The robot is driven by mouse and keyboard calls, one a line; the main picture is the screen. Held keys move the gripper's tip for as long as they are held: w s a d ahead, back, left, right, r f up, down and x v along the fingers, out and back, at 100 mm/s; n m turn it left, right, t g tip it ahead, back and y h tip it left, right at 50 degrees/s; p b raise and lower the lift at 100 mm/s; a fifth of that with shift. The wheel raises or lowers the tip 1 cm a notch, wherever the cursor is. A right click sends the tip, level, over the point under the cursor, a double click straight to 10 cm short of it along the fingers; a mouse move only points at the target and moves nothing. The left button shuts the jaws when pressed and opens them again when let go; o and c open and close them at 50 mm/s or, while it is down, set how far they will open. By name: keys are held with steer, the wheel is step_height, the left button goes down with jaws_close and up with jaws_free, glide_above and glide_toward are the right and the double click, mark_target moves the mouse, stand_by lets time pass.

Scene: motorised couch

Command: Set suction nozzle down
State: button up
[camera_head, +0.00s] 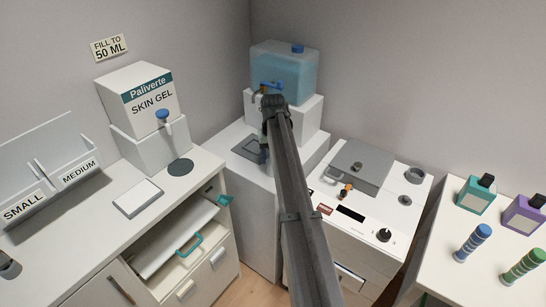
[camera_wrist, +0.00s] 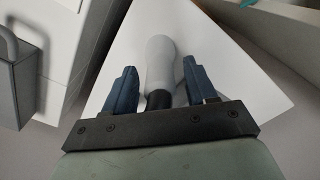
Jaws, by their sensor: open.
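A pale grey, rounded nozzle-like piece (camera_wrist: 162,66) with a black lower part shows in the wrist view; I take it for the suction nozzle. It lies between the two blue fingers of my gripper (camera_wrist: 158,78). The fingers are apart, with a visible gap on each side of it. Beneath it is a white surface (camera_wrist: 225,65); whether the nozzle touches it I cannot tell. In the head view my dark arm hides the fingers and the nozzle.
A blue liquid tank (camera_head: 285,70) with a tap stands behind my arm on a white block. A white unit (camera_head: 400,225) with a grey lid and knob stands to the right. An open drawer (camera_head: 190,245) juts out on the left.

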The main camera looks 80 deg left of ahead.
step_height(320, 180, up, 12)
stand_by(0.5)
stand_by(0.3)
